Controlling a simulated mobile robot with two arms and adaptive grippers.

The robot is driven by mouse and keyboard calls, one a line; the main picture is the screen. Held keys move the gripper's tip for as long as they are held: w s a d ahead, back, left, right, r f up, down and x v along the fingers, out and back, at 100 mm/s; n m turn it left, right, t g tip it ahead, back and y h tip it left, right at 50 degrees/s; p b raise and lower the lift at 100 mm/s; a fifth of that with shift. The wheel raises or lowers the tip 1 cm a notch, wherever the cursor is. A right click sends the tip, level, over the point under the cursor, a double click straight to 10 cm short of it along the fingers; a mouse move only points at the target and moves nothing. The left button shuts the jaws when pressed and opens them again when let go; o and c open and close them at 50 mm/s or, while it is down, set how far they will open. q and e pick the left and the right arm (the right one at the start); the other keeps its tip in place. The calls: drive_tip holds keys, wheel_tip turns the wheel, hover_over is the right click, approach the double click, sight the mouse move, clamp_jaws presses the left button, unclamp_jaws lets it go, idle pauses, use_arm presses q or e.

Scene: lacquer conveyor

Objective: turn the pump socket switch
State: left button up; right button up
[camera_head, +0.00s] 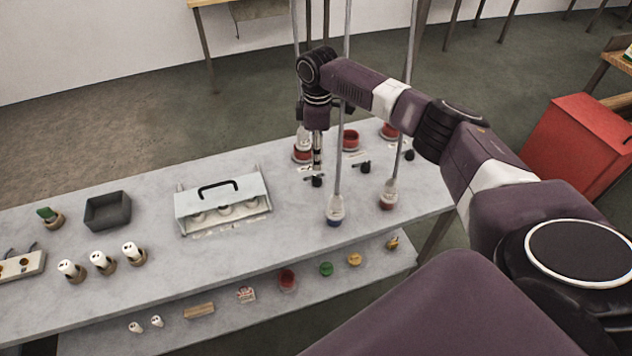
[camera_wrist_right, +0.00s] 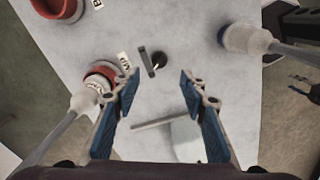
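A power strip (camera_head: 20,265) with orange round spots and dark plugs or leads stands at the left edge of the table in the head view, partly cut off. I cannot tell whether the pump socket switch is on it. Small black knobs (camera_head: 365,167) stand on the right part of the table. A black knob (camera_wrist_right: 159,59) beside a grey bar (camera_wrist_right: 145,62) shows in the wrist view, just beyond the fingertips. My right gripper (camera_head: 317,163) points down over the knobs. In the wrist view its two blue-padded fingers (camera_wrist_right: 158,88) are apart with nothing between them. My left gripper is out of view.
Glass vessels with red (camera_head: 350,139) and blue (camera_head: 335,214) bases and tall rods stand close around my right gripper. A white rack (camera_head: 222,207), a dark tray (camera_head: 107,211) and several white bottles (camera_head: 102,262) stand further left. A lower shelf (camera_head: 220,321) holds small items.

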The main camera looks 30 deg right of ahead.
sight(317, 176)
drive_tip(key=shift+w+f+b, duration=0.15)
drive_tip(key=shift+f+b, duration=0.25)
drive_tip(key=shift+f, duration=0.55)
drive_tip(key=shift+f+p, duration=0.3)
drive_tip(key=shift+f, duration=0.3)
wheel_tip(317, 176, down, 6)
drive_tip(key=shift+f+p, duration=0.15)
drive_tip(key=shift+p, duration=0.35)
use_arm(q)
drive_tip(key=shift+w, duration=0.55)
use_arm(e)
clamp_jaws()
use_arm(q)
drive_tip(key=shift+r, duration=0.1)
